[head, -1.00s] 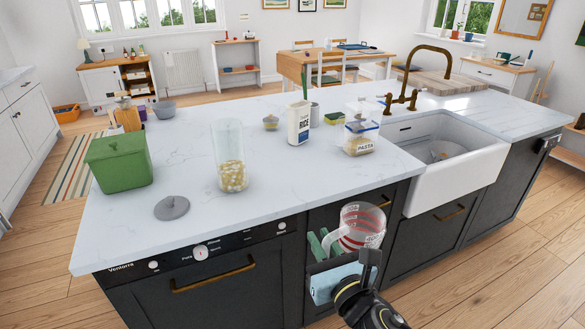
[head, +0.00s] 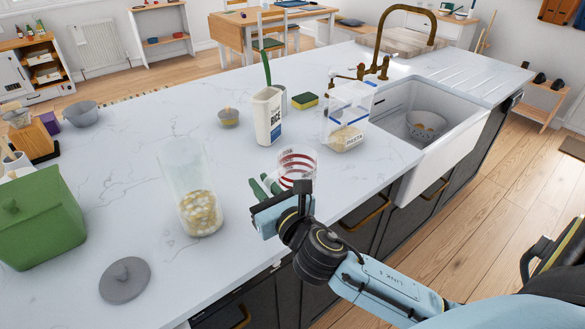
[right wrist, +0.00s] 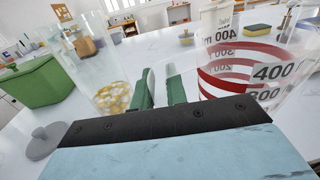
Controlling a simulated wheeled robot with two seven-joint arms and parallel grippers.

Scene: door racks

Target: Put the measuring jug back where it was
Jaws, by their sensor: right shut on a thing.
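The measuring jug (head: 298,165) is clear with red bands. It is at the counter's front edge in the head view, and large at the right of the right wrist view (right wrist: 245,75), with markings such as 400. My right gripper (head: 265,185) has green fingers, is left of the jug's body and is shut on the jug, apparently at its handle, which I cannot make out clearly. The jug looks upright. I cannot tell whether its base touches the white counter (head: 130,150). My left gripper is not in view.
A tall clear container of pasta (head: 200,210) stands left of the jug. Behind are a rice box (head: 267,115), a PASTA tub (head: 345,130) and a sponge (head: 305,100). A grey lid (head: 125,280) and a green bin (head: 40,220) are at left. The sink (head: 400,145) is at right.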

